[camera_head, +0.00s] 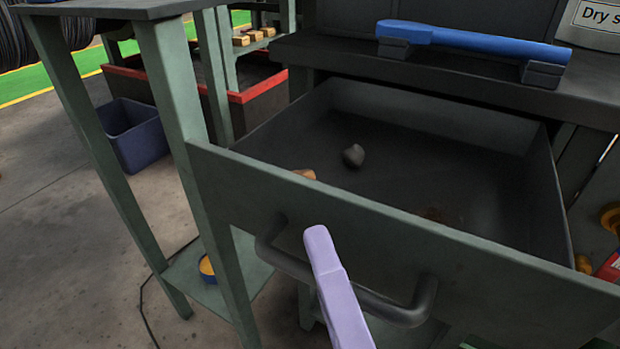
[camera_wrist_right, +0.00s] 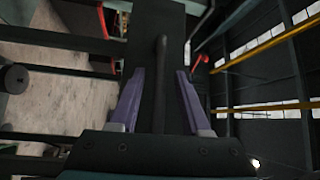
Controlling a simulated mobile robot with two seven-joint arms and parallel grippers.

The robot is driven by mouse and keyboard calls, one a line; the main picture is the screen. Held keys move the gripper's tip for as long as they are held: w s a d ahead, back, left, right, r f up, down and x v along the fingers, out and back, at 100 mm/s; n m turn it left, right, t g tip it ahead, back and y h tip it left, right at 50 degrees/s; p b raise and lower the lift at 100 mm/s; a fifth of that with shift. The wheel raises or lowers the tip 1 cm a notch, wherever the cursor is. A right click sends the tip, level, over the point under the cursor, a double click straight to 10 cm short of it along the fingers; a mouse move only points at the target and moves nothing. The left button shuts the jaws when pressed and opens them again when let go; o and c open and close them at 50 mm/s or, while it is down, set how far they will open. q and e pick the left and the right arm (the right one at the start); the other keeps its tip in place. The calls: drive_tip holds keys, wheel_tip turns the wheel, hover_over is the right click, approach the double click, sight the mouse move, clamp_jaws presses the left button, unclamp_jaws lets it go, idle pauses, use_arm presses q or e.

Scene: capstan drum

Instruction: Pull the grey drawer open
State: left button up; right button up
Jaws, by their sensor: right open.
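The grey drawer (camera_head: 400,235) is pulled well out of the dark bench, and its inside shows in the head view. Its dark bar handle (camera_head: 425,296) runs across the front panel. My right gripper (camera_head: 318,240) shows in the head view as one lilac finger in front of the handle; its other finger is not seen there. In the right wrist view the right gripper (camera_wrist_right: 160,74) has both fingers apart, with the handle (camera_wrist_right: 160,85) between them and gaps on both sides. My left gripper is not in view.
In the drawer lie a small dark lump (camera_head: 353,155) and an orange-brown piece (camera_head: 304,174). A blue bar (camera_head: 470,40) rests on dark supports on the bench. A green-legged table (camera_head: 170,75) stands left, with a blue bin (camera_head: 135,135) behind it.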

drive_tip(key=v, duration=1)
